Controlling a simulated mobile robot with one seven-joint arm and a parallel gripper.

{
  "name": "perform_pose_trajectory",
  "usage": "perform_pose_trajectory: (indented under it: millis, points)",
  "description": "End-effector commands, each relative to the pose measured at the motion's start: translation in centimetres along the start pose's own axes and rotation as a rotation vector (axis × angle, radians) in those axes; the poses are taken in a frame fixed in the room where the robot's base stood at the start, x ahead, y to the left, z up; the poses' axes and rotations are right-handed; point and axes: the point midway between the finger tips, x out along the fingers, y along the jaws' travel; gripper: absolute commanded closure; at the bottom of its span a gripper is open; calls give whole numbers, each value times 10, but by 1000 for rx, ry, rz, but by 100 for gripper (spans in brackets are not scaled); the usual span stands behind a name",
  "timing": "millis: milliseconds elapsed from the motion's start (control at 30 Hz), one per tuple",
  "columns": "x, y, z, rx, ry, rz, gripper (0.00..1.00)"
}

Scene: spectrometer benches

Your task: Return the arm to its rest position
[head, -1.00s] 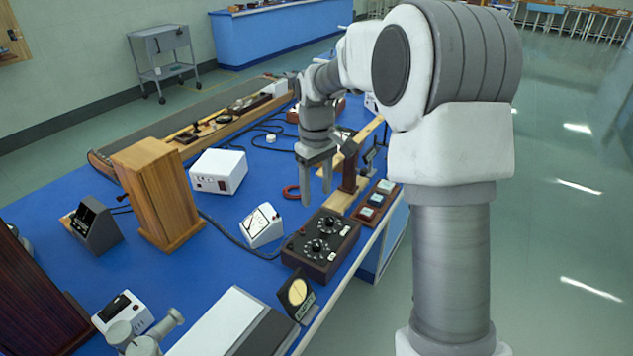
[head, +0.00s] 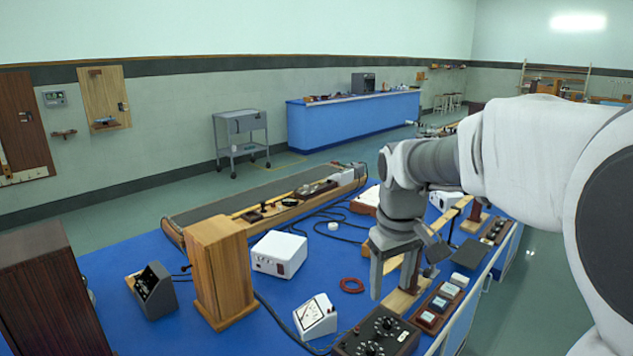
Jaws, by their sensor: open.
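My arm reaches in from the right side of the head view, its white upper link large at the right edge. My gripper (head: 387,277) points down with its fingers apart, and nothing shows between them. It hangs over the front right part of the blue bench (head: 120,265).
On the bench are a dark dial box (head: 376,335), a white meter (head: 315,317), a white box (head: 279,254), a wooden cabinet (head: 222,272) and a dark wooden box (head: 52,295). A grey cart (head: 241,135) and another blue bench (head: 350,118) stand behind. Floor shows between them.

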Motion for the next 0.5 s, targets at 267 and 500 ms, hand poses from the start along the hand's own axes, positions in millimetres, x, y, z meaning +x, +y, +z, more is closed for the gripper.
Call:
perform_pose_trajectory:
  millis: [267,500]
  points:
    - [-42,-21,64,123,116,42,38]
    - [-55,-40,120,235,220,48,38]
